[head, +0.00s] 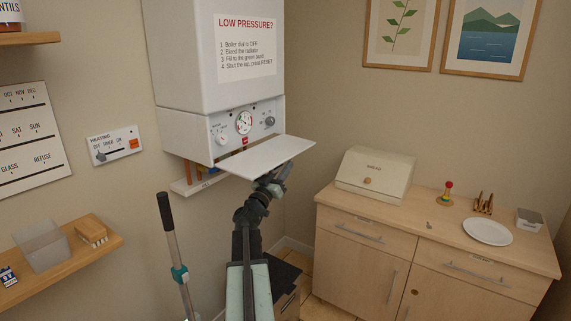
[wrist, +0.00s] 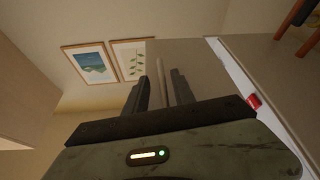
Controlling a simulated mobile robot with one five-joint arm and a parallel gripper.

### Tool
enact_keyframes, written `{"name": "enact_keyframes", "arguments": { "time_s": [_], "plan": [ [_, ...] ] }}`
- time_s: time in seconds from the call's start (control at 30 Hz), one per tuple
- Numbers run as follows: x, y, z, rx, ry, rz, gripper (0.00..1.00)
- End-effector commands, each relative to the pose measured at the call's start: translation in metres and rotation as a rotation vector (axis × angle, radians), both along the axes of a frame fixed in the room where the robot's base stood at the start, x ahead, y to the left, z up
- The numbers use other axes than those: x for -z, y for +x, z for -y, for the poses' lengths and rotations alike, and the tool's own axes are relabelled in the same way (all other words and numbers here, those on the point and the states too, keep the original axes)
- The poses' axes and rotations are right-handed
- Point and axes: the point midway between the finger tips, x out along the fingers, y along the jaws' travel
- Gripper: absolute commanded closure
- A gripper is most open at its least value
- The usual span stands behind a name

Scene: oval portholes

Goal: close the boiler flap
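The white boiler (head: 215,55) hangs on the wall, with dials, a gauge and a red button on its lower panel (head: 240,125). Its flap (head: 262,156) is open and sticks out nearly level from below the panel. My gripper (head: 279,174) is under the flap's right part, close to its underside; I cannot tell whether it touches. In the wrist view, my gripper (wrist: 160,90) has two dark fingers apart, with a pale strip showing between them. The grey-brown surface beyond them looks like the flap's underside (wrist: 205,75). A small red part (wrist: 254,101) shows at right.
A wooden cabinet (head: 430,240) at right carries a bread box (head: 375,175), a plate (head: 487,232) and small items. A shelf (head: 65,262) with a container is at lower left. A grey pole (head: 172,245) stands left of my arm. A heating switch (head: 115,146) is left of the boiler.

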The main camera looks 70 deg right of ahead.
Motion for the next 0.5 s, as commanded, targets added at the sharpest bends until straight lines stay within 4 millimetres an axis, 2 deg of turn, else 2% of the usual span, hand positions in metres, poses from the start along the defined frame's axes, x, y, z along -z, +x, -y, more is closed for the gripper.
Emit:
{"name": "enact_keyframes", "arguments": {
  "time_s": [0.17, 0.27, 0.3, 0.5],
  "plan": [
    [0.0008, -0.0005, -0.0001, 0.000, 0.000, 0.000, 0.69],
    [0.0008, -0.0006, -0.0001, 0.000, 0.000, 0.000, 0.97],
    [0.0008, -0.0008, -0.0001, 0.001, 0.000, 0.000, 1.00],
    [0.0008, -0.0022, -0.0002, 0.003, 0.000, 0.001, 1.00]
  ]
}}
